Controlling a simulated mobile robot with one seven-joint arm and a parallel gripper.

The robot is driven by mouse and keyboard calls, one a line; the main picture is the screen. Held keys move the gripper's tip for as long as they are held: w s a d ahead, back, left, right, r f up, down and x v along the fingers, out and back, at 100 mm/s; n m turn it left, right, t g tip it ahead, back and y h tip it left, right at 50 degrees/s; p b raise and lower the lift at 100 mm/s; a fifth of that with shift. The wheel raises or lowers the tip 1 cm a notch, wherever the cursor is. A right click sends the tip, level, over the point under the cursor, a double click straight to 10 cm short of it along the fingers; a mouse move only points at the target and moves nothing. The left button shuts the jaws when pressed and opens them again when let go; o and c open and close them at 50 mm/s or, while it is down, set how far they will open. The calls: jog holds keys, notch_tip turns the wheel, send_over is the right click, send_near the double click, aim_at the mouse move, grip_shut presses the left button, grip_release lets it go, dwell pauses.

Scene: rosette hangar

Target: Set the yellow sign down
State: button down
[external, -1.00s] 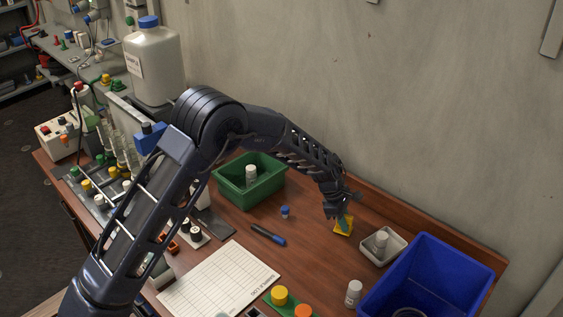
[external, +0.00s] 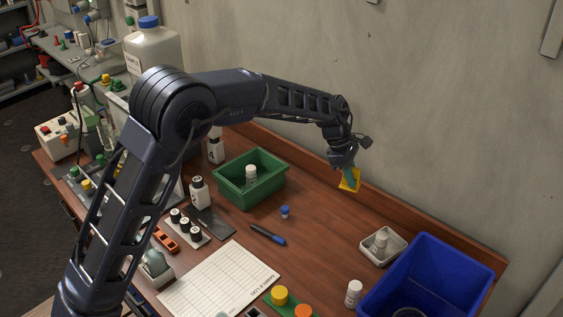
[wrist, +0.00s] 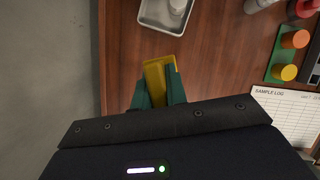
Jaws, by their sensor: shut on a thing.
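The yellow sign (external: 349,181) hangs from my gripper (external: 349,172), raised above the back part of the wooden table, near the wall. In the wrist view the yellow sign (wrist: 158,70) sits between the two green fingertips of my gripper (wrist: 159,90), which are shut on it. Its lower part is partly hidden by the fingers. It appears clear of the table.
A white tray (external: 367,253) holding a white-capped bottle and a blue bin (external: 462,262) stand to the right. A green bin (external: 228,190) stands to the left. A marker (external: 267,234) and a blue-capped vial (external: 285,212) lie between. The wood below the sign is clear.

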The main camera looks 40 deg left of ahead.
jog(key=shift+s+r, duration=0.25)
jog(key=shift+s, duration=0.05)
jog(key=s+a+m+g, duration=0.1)
jog(key=s+m, duration=0.1)
jog(key=s, duration=0.7)
jog(key=s+a+m, duration=0.2)
jog(key=s, duration=0.6)
jog(key=f, duration=1.9)
jog(key=shift+s+d+f, duration=0.2)
jog(key=shift+d+f, duration=0.05)
jog(key=shift+f, duration=0.2)
jog(key=c, duration=1.4)
grip_release()
jog(key=shift+r, duration=0.1)
